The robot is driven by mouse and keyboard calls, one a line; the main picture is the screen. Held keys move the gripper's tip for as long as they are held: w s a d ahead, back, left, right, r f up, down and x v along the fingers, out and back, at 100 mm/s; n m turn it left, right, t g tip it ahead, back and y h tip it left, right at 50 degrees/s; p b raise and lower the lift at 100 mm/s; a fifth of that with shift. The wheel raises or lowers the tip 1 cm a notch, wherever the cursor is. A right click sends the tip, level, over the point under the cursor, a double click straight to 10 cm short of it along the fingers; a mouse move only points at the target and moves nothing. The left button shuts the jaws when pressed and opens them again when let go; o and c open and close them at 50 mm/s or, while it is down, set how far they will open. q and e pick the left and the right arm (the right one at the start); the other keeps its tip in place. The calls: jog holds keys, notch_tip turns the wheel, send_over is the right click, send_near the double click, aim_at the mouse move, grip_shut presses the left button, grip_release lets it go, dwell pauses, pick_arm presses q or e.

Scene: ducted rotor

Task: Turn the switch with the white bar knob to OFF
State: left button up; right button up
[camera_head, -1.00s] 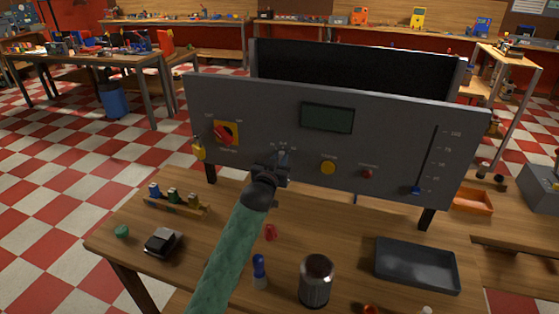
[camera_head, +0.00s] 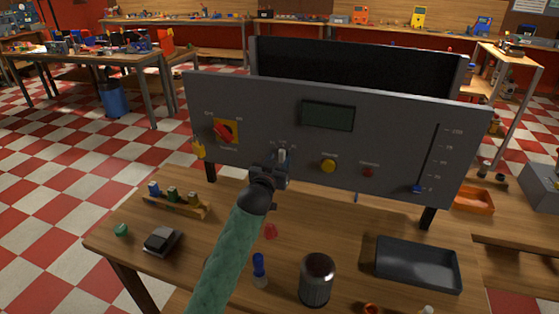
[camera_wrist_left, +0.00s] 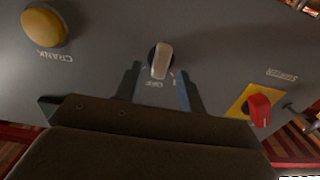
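The white bar knob (camera_wrist_left: 161,60) sits on the grey panel in the left wrist view, its bar near vertical there, slightly tilted. Its lower end is close to an upside-down label that seems to read OFF. In the head view the knob (camera_head: 282,155) shows just above my left gripper (camera_head: 274,171). In the wrist view the two fingers of the left gripper (camera_wrist_left: 159,72) are spread, one on each side of the knob's lower end, with gaps to it. The gripper is open and holds nothing. My right gripper is not in view.
The panel (camera_head: 400,130) also carries a red knob on a yellow plate (camera_head: 226,131), a yellow button (camera_head: 328,166), a red button (camera_head: 368,171) and a blue slider (camera_head: 416,189). A black tray (camera_head: 417,266), a dark jar (camera_head: 316,280) and small parts lie on the table in front.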

pick_arm(q)
jog(key=b+v, duration=0.1)
jog(key=v, duration=0.5)
jog(key=shift+b, duration=0.3)
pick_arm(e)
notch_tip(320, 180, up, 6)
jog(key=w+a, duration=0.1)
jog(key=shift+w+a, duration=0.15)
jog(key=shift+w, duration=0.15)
pick_arm(q)
jog(key=shift+r, duration=0.1)
